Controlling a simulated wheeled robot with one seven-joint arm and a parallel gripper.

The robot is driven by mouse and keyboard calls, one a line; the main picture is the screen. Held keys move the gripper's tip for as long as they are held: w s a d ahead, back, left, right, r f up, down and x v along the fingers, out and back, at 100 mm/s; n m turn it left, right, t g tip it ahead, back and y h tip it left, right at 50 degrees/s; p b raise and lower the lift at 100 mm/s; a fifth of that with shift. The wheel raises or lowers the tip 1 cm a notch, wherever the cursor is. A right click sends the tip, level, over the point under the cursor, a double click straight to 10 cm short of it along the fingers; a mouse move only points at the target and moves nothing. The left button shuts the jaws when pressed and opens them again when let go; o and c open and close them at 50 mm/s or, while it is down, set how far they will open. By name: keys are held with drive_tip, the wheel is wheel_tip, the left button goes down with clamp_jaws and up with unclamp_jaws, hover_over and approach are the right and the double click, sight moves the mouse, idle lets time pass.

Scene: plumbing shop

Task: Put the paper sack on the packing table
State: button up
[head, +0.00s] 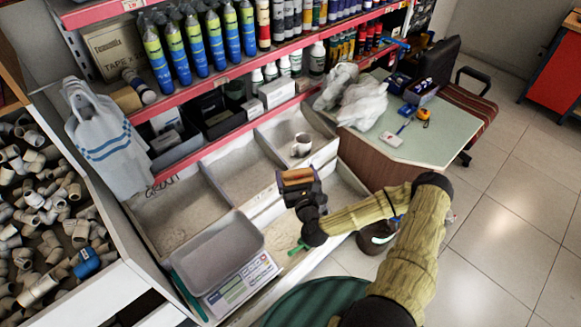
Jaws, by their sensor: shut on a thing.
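My gripper (305,194) is in the middle of the head view, above the front of the sloped grey bins. It is shut on a small brown and orange block-like thing (296,177). This may be the paper sack, but it is too small and partly hidden by the fingers to be sure. No other paper sack is clearly visible. A green-topped table (440,143), likely the packing table, stands to the right of and beyond my gripper. The held thing is apart from it.
The table carries crumpled clear plastic bags (362,103), a tape measure (424,115), a white packet (391,139) and a dark tray (421,93). A white mug (301,145) stands in a bin. A scale (237,283) is at lower left, a chair (470,110) behind.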

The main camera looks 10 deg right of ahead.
sight(302, 172)
drive_tip(key=shift+m+h, duration=0.3)
drive_tip(key=shift+h, duration=0.2)
drive_tip(key=r+p, duration=0.1)
drive_tip(key=s+d+r+p, duration=0.1)
drive_tip(key=p, duration=0.1)
drive_tip(key=s+r+p, duration=0.1)
drive_tip(key=r, duration=0.1)
drive_tip(key=shift+s+d+p, duration=0.1)
drive_tip(key=shift+d+p, duration=0.05)
drive_tip(key=shift+p, duration=0.15)
drive_tip(key=shift+s+d+r+p, duration=0.1)
drive_tip(key=shift+s+r+p, duration=0.1)
drive_tip(key=shift+s+p, duration=0.2)
drive_tip(key=shift+w, duration=0.1)
